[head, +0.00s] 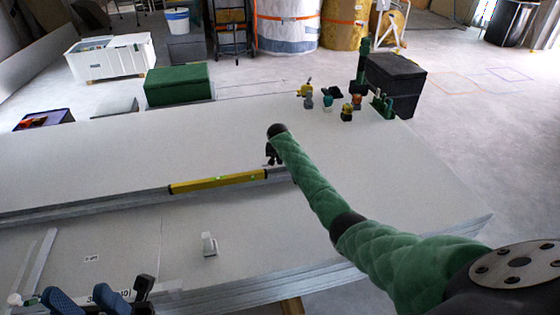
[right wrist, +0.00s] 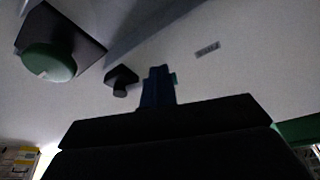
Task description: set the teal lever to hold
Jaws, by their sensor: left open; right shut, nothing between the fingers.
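A small teal piece (head: 327,102) stands among coloured fittings at the far right of the panel stack; I cannot tell its setting or surely identify it as the lever. My right gripper (head: 272,157) is small and dark at the end of the green-sleeved arm, over the panels beside the yellow level, away from that group. In the right wrist view its blue fingers (right wrist: 158,88) are shut and empty. My left gripper (head: 88,298) is open, at the bottom left, with blue fingers.
A yellow level (head: 218,182) lies along a panel edge. A white bracket (head: 209,244) is on the front panel. A green box (head: 178,86) and a black bin (head: 395,82) stand behind. A green knob (right wrist: 48,62) on a dark block shows in the wrist view.

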